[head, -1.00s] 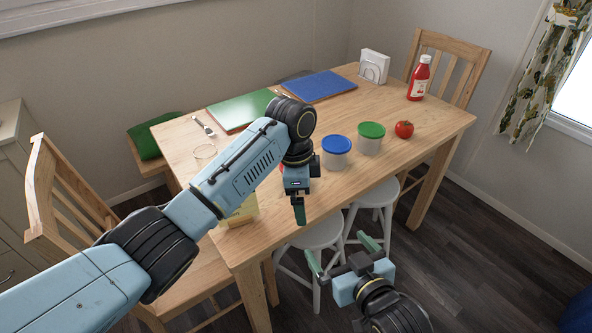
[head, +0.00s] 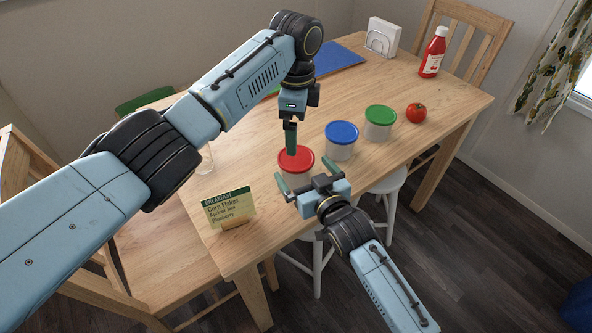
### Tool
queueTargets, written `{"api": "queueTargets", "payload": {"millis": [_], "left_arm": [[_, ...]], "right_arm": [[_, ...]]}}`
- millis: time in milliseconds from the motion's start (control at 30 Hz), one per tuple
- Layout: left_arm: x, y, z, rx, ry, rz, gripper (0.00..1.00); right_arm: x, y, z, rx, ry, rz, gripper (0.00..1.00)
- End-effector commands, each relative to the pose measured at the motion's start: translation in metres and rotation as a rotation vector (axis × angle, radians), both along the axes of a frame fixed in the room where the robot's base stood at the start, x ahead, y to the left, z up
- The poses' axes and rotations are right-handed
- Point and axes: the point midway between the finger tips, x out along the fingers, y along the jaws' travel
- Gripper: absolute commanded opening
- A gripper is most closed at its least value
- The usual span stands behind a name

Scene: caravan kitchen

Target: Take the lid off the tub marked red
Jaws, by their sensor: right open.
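The tub with the red lid (head: 304,158) stands on the table, upright, its lid on. Its clear body (head: 292,182) is partly hidden by my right gripper. My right gripper (head: 304,173) is open, with one green finger at each side in front of the tub; whether they touch it I cannot tell. My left gripper (head: 291,150) points down from above, its tip over or at the lid's far left part. Its fingers line up edge-on, so their opening is hidden.
A blue-lidded tub (head: 341,150) and a green-lidded tub (head: 379,131) stand to the right, then a tomato (head: 416,113) and a ketchup bottle (head: 433,52). A breakfast card (head: 229,211) stands near the front left edge. A glass (head: 206,160) is partly behind my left arm.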

Motion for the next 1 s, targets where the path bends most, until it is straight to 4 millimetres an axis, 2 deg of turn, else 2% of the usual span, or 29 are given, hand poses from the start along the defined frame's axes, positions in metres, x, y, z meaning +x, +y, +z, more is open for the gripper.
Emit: {"api": "queueTargets", "payload": {"millis": [100, 233, 600, 1000], "left_arm": [[0.000, 0.000, 0.000, 0.000, 0.000, 0.000, 1.00], [0.000, 0.000, 0.000, 0.000, 0.000, 0.000, 1.00], [0.000, 0.000, 0.000, 0.000, 0.000, 0.000, 1.00], [0.000, 0.000, 0.000, 0.000, 0.000, 0.000, 1.00]], "right_arm": [[0.014, 0.007, -0.002, 0.001, -0.002, 0.000, 1.00], [0.023, 0.010, -0.004, 0.000, 0.000, 0.000, 1.00], [0.026, 0.012, -0.004, 0.001, 0.000, 0.000, 1.00], [0.026, 0.012, -0.004, 0.000, 0.000, 0.000, 0.49]]}}
